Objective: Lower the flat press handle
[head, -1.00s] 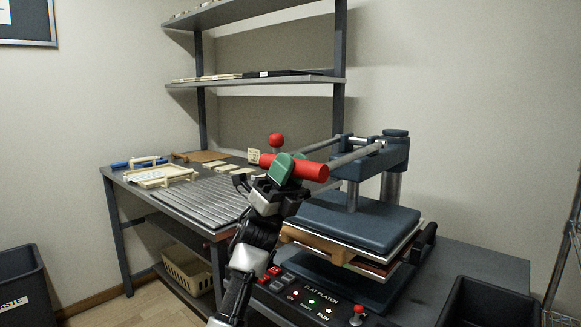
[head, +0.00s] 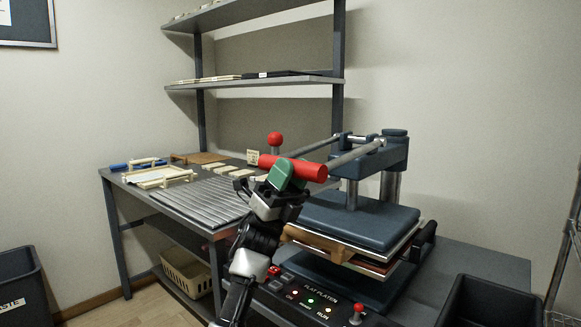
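The flat press (head: 360,215) stands on the right, with dark blue plates one above the other. Its handle is a red grip bar (head: 312,171) on two grey arms that reach out to the left from the press head. The handle is raised well above the plates. My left gripper (head: 283,172), with green fingers, is at the left part of the red bar. One finger lies across the front of the bar, the fingers look closed around it, and the far finger is mostly hidden. My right gripper is not in view.
A control panel (head: 312,300) labelled FLAT PLATEN, with lights and a small red knob (head: 356,311), is below the press. A red ball knob (head: 275,139) stands behind the bar. A grey bench (head: 190,205) holds frames and pale blocks. A dark bin (head: 488,303) is at lower right.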

